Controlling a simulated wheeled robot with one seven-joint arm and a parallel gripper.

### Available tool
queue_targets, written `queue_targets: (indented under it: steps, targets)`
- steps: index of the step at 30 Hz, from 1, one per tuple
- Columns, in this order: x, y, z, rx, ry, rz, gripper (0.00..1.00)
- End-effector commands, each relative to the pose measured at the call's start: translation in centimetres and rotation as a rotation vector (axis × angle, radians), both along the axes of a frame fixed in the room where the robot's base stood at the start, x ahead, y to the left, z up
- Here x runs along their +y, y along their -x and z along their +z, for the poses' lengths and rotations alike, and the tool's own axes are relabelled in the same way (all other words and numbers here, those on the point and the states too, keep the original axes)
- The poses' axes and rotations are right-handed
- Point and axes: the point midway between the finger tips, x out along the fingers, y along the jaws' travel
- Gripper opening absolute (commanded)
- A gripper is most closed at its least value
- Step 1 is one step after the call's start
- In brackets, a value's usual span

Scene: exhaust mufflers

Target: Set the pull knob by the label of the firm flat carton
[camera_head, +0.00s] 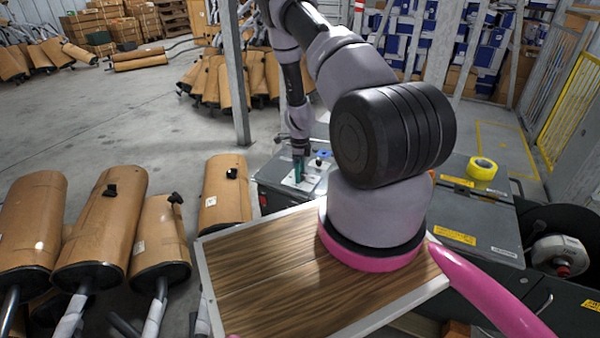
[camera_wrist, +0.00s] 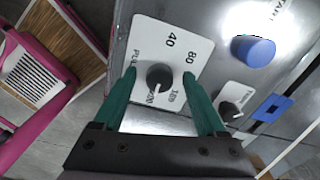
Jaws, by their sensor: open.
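The pull knob (camera_wrist: 159,76) is a dark round knob with a pale pointer line, on a white dial plate (camera_wrist: 172,38). Numbers 40 and 80 are readable; other markings are partly hidden or hard to read. The pointer slants toward the lower edge of the plate in the wrist view. My gripper (camera_wrist: 160,72) is open, its green fingers on either side of the knob; I cannot tell whether they touch it. In the head view my gripper (camera_head: 299,168) is down at the grey control box (camera_head: 270,187). I cannot make out a firm flat carton or its label.
A blue button (camera_wrist: 253,51) and a second small dark knob (camera_wrist: 230,108) sit beside the dial. Paper-wrapped mufflers (camera_head: 105,225) stand at left. A grey post (camera_head: 235,80) rises behind.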

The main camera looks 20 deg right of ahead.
Motion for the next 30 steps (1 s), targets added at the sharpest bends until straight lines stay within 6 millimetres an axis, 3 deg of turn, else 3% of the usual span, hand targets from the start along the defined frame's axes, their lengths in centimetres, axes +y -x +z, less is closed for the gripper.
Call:
queue_targets:
  steps: [2, 3, 8, 9, 20, 30]
  targets:
    - [0.01, -0.01, 0.02, 0.000, 0.000, 0.000, 0.74]
    - [0.01, -0.01, 0.03, 0.000, 0.000, 0.000, 0.66]
    - [0.01, 0.00, 0.04, 0.000, 0.000, 0.000, 0.05]
    - [0.01, -0.01, 0.05, 0.000, 0.000, 0.000, 0.00]
    - [0.02, 0.00, 0.07, -0.001, -0.001, 0.053, 0.00]
    - [0.06, 0.06, 0.09, -0.001, -0.001, 0.297, 0.00]
